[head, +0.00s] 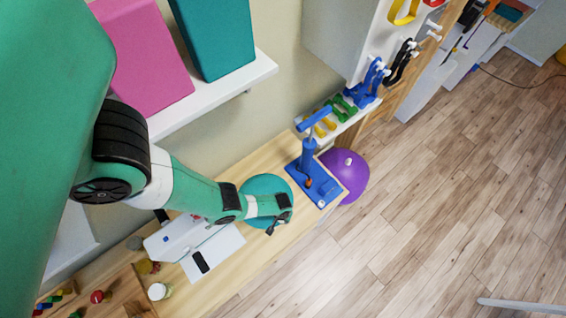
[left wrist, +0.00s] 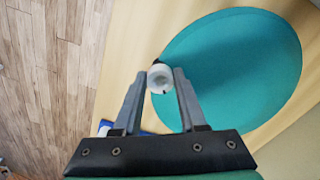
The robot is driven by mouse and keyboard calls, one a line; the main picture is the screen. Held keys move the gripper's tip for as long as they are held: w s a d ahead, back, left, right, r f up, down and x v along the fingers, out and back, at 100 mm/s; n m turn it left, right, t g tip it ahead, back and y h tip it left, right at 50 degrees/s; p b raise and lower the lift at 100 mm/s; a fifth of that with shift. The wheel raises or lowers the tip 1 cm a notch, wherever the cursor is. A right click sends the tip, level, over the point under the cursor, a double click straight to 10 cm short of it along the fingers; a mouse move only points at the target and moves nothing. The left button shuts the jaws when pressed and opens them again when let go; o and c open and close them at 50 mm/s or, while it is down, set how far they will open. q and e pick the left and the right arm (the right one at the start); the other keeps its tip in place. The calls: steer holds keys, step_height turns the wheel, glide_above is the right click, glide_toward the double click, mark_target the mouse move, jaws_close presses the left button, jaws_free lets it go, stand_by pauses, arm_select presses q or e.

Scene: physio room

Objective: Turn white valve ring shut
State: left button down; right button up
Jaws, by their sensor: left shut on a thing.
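The white valve ring (left wrist: 160,77) shows in the left wrist view, at the edge of a round teal cushion (left wrist: 245,60). My left gripper (left wrist: 160,84) has its two fingertips closed on the ring from both sides. In the head view, the teal cushion (head: 257,184) lies on the wooden bench, partly behind my left arm. There my left gripper (head: 272,228) is at the cushion's front edge, and the ring cannot be made out. My right gripper is not in view.
A blue pump (head: 309,158) stands on the bench (head: 222,285) right of the cushion, near a purple ball (head: 346,178). A white sheet with a black phone (head: 201,262) and a small jar (head: 159,291) lie left. A shelf (head: 215,92) with pink and teal blocks is above.

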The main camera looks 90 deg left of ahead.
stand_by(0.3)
arm_select(q)
steer(key=shift+c, duration=2.3)
jaws_free()
